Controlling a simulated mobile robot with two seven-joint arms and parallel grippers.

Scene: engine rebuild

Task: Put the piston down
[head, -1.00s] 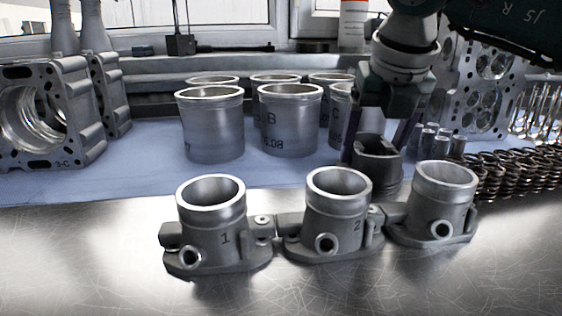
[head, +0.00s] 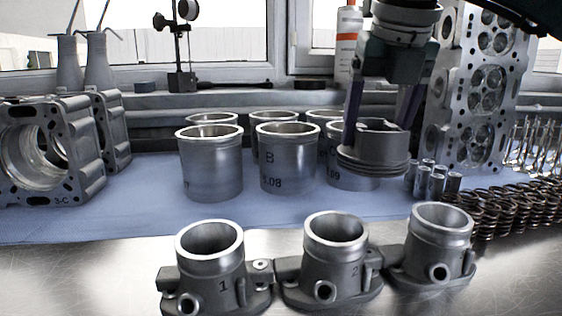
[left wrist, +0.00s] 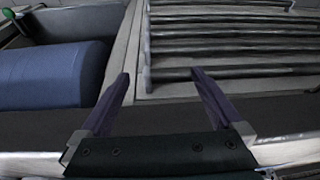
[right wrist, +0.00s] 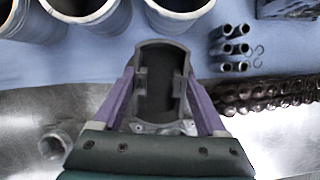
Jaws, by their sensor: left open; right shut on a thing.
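The grey piston (head: 373,150) has ring grooves round its lower part and is held in my right gripper (head: 384,125). In the head view it hangs in front of the rear cylinder liners, above the blue cloth and behind the numbered housings. In the right wrist view the piston (right wrist: 160,82) sits between the two purple fingers, its open hollow side toward the camera. My left gripper (left wrist: 160,85) is open and empty in the left wrist view, over a dark ledge near a row of metal rods. It is not in the head view.
Several cylinder liners (head: 287,160) stand on the blue cloth (head: 120,200). Three numbered housings (head: 335,265) stand on the steel bench in front. Wrist pins (head: 437,185), springs (head: 500,210) and a cylinder head (head: 490,85) crowd the right. Bare cloth lies left of the liners.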

